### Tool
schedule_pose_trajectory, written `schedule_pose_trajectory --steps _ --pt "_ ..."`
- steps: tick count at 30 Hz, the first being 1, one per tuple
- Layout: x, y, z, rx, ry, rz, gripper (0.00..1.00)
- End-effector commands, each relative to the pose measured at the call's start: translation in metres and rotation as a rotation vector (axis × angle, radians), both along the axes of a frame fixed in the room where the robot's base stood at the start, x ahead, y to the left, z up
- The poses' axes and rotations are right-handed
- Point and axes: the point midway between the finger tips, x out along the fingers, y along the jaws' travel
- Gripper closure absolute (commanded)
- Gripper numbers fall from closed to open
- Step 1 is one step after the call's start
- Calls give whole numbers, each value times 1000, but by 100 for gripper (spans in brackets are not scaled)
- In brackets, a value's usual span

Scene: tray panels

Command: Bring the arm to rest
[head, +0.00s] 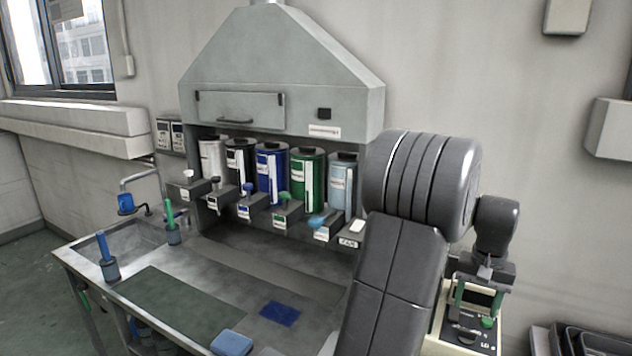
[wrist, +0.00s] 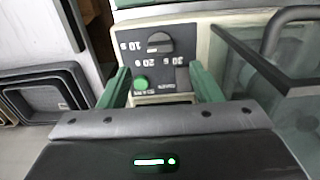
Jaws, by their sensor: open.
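My arm reaches up and over at the right of the head view, its dark grey links bent at a large ribbed joint. My gripper (head: 477,298) hangs from it, pointing down over a machine's dark control panel (head: 466,335). In the wrist view my gripper (wrist: 161,84) shows two green fingers standing apart, with nothing held between them. Between and beyond them is the same panel (wrist: 178,67), with a black knob (wrist: 160,43), number marks and a green button (wrist: 140,83). Whether the fingers touch the panel cannot be told.
A grey hood (head: 280,70) stands over several coloured canisters at the back. A steel bench (head: 190,262) with a sink, brushes, a blue cloth (head: 280,313) and a blue sponge (head: 232,343) lies left of my arm. Dark trays (head: 585,340) stand low at right. A clear lid (wrist: 270,60) flanks the panel.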

Motion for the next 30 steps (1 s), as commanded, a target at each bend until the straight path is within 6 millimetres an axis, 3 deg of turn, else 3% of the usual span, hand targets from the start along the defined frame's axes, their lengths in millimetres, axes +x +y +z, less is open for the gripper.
schedule_pose_trajectory --steps 6,13,30 --pt "-1 1 -43 2 3 0 42" --pt "0 0 -73 1 2 1 42" --pt "0 0 -74 -1 -2 17 42"
